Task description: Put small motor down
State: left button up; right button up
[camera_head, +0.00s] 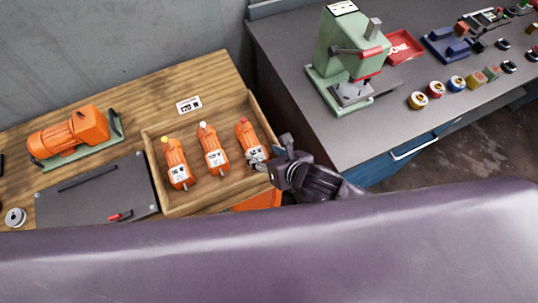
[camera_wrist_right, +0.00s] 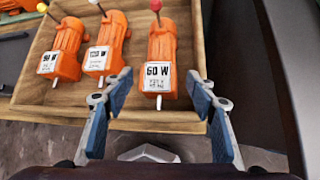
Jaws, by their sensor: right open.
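Three small orange motors lie side by side in a wooden tray (camera_head: 219,195). They have a yellow-tipped knob on the left motor (camera_head: 176,165), a white one on the middle motor (camera_head: 213,152) and a red one on the right motor (camera_head: 248,137). In the right wrist view the red-knobbed motor (camera_wrist_right: 161,58) bears a label reading 60 W. My right gripper (camera_head: 268,164) is at the tray's right front corner, by the label end of this motor. In the wrist view its fingers (camera_wrist_right: 158,103) are spread apart, with nothing held between them. My left gripper is not in view.
A large orange motor (camera_head: 75,134) on a green base stands left of the tray, behind a dark grey plate (camera_head: 95,196). A green press (camera_head: 350,55), a red bin (camera_head: 402,47) and several small parts stand on the grey bench at right.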

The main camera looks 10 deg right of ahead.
jog(key=shift+v, duration=1.3)
